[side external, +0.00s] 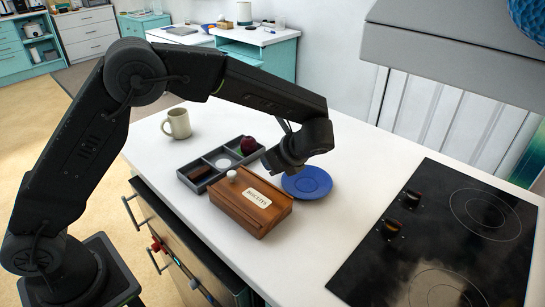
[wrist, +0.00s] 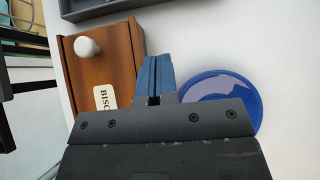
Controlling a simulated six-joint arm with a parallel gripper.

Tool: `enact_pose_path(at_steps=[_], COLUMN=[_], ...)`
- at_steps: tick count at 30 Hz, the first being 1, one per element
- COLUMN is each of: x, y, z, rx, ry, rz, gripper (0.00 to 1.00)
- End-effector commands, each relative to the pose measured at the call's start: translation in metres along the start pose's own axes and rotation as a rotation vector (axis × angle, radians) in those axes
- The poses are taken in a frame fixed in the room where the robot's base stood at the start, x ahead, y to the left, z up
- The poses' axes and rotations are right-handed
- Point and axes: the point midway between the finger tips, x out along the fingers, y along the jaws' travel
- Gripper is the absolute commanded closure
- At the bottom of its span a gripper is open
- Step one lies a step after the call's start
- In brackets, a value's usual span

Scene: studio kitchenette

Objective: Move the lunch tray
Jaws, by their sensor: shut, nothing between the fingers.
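The lunch tray (side external: 232,172) is dark grey with compartments and lies flat on the white counter. In it are a brown bar (side external: 200,172), a small white round thing (side external: 222,163) and a dark red round item (side external: 248,145). In the wrist view a part of the tray (wrist: 100,9) shows at the top edge; the rest is cut off. My gripper (side external: 276,164) is over the counter, to the right of the tray and apart from it. In the wrist view its blue fingers (wrist: 155,66) are shut together and empty, between the wooden box and the blue plate.
A wooden biscuit box (side external: 240,212) with a white knob stands in front of the tray, close to it. A blue plate (side external: 308,182) lies right of it. A cream mug (side external: 178,123) stands behind the tray. A black hob (side external: 440,245) is at the right.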

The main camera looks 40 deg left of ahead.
Motion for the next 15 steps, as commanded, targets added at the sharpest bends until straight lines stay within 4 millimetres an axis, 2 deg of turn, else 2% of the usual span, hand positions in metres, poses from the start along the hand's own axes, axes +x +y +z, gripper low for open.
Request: enact_pose_path(at_steps=[3, 9, 15], x=[0.027, 0.064, 0.081], y=[0.001, 0.001, 0.001], z=[0.0, 0.004, 0.022], rx=[0.001, -0.002, -0.002], ry=[-0.001, 0.001, 0.003], rz=[0.005, 0.004, 0.0], gripper=[1.0, 1.0, 1.0])
